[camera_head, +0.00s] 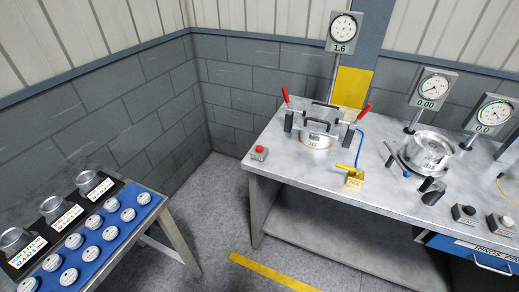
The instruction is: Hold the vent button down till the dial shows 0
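A dial (342,28) on a post at the back of the grey workbench reads 1.6 on its display. A second dial (433,90) to its right reads 0.00, and a third dial (493,115) near the right edge appears to read 0.0. A red button (260,150) on a small box sits at the bench's left front corner. No readable label shows which is the vent button. Neither gripper is in view.
A clamp fixture (318,127) with red-tipped levers stands on the workbench (290,172), with a yellow valve (354,178) in front. A round metal fixture (429,150) is farther right. A side table (166,224) at left holds metal cups and several white discs. Open floor lies between.

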